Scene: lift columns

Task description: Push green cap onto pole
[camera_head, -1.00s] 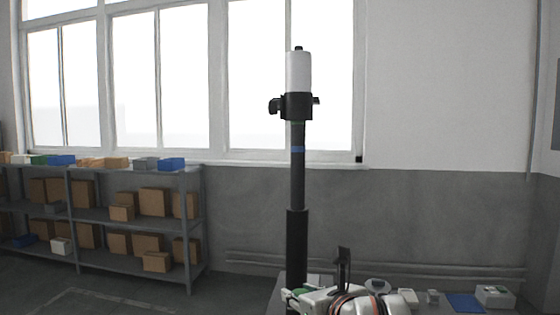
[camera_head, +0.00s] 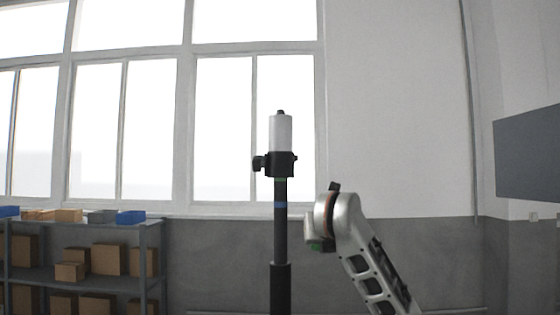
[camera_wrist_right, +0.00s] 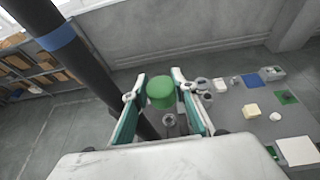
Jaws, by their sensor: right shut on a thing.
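The upright black pole (camera_head: 281,225) stands mid-picture in the head view. It has a blue band, a black clamp (camera_head: 277,163) and a white cylinder (camera_head: 281,132) with a small dark tip on top. In the right wrist view the pole (camera_wrist_right: 88,68) slants past on the left. My right gripper (camera_wrist_right: 160,92) is shut on the green cap (camera_wrist_right: 160,90), which sits between its fingertips. In the head view my right gripper (camera_head: 316,240) is right of the pole, below the clamp, apart from it. My left gripper is not in view.
Shelves with boxes (camera_head: 85,262) stand at the back left. The space around the pole's top looks clear.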

